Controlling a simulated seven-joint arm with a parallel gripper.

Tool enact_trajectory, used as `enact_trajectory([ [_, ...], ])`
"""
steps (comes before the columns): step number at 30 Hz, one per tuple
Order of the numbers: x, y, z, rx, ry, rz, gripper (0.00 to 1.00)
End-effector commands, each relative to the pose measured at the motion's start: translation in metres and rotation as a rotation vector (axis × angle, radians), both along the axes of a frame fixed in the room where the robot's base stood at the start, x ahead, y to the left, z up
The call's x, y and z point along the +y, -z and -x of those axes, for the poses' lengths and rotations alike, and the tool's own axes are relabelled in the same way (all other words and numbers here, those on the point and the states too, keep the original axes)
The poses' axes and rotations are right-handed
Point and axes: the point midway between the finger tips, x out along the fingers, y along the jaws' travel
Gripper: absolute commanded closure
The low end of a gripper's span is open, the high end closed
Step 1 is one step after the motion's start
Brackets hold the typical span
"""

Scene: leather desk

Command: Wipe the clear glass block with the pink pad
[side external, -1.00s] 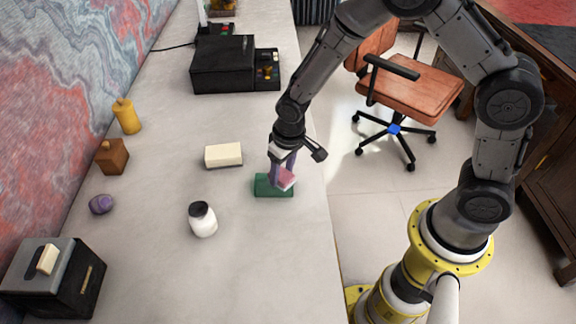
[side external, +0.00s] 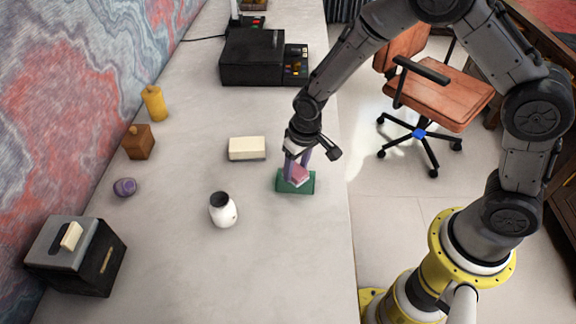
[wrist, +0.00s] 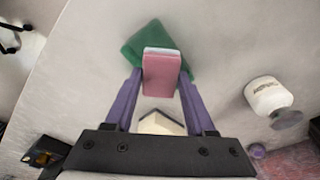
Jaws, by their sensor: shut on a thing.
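My gripper (side external: 298,168) is shut on the pink pad (side external: 300,174). In the wrist view the pad (wrist: 162,75) sits between my two purple fingers, with a pale far edge. A green block (side external: 284,188) lies on the desk directly below the pad. In the wrist view the green block (wrist: 138,50) shows behind and around the pad's far end. The pad overlaps the block in both views; I cannot tell whether they touch. The block looks green, and I see no plainly clear glass block. The pad hides part of its top.
A black machine (side external: 252,58) is at the back. The desk's right edge (side external: 345,190) is close to the green block.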

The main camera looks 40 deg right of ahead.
Motion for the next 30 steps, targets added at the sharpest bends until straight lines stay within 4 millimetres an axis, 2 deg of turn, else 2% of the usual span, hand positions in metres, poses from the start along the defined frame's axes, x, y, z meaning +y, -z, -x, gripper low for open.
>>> enact_trajectory([
  [11, -0.024, 0.001, 0.028, 0.006, 0.000, 0.002, 0.97],
  [13, -0.024, -0.003, 0.028, 0.002, -0.001, 0.001, 0.97],
  [16, -0.023, -0.024, 0.027, -0.002, 0.000, -0.001, 0.97],
  [30, -0.023, -0.065, 0.027, -0.002, -0.001, 0.000, 0.97],
])
